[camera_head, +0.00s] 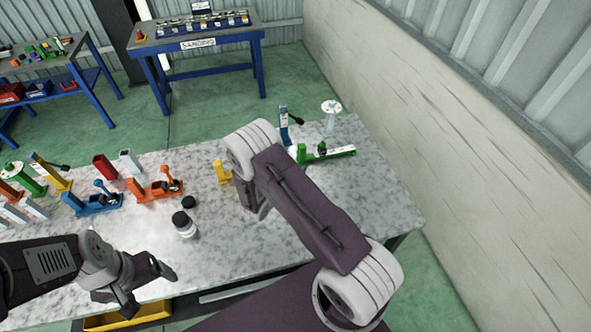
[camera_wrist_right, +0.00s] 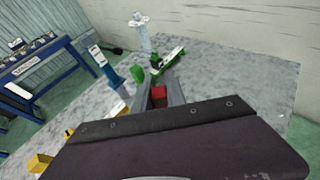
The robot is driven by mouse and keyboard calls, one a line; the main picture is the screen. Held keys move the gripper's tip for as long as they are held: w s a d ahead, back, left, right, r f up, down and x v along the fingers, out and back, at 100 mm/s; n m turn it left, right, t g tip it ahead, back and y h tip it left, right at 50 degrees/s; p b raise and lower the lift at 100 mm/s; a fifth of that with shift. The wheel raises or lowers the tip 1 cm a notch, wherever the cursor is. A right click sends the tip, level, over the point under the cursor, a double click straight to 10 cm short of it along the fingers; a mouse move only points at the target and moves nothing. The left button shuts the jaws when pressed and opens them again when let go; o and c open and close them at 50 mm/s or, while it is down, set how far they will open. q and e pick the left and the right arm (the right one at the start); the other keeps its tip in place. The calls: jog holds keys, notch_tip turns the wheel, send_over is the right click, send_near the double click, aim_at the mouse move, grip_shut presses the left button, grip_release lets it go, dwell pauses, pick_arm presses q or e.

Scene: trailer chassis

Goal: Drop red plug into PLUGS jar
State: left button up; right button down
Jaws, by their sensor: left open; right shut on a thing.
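A small white jar (camera_head: 186,231) with a dark top stands near the front middle of the table; its label is not readable. A small black round cap (camera_head: 189,202) lies just behind it. In the right wrist view my right gripper (camera_wrist_right: 158,94) is shut on the red plug (camera_wrist_right: 158,92), which shows between the two fingers. In the head view my right arm hides this gripper and the plug, to the right of the jar. My left gripper (camera_head: 149,284) is open and empty, in front and left of the jar, apart from it.
Orange (camera_head: 155,190) and blue (camera_head: 93,204) clamp-like tools, with a red block (camera_head: 105,167), stand left on the marble-look table (camera_head: 385,205). A yellow piece (camera_head: 222,172) stands beside my right arm. A green tool (camera_head: 327,155) lies behind it. A yellow bin (camera_head: 125,318) sits below the front edge.

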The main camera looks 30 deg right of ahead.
notch_tip(320, 180, down, 9)
jog(key=b, duration=0.5)
jog(key=shift+r, duration=0.1)
pick_arm(q)
notch_tip(320, 180, down, 6)
pick_arm(e)
jog(key=c, duration=1.3)
grip_release()
jog(key=shift+r, duration=0.1)
pick_arm(q)
notch_tip(320, 180, up, 5)
jog(key=p, duration=0.4)
jog(key=shift+f, duration=0.1)
pick_arm(e)
notch_tip(320, 180, up, 7)
jog(key=shift+f, duration=0.1)
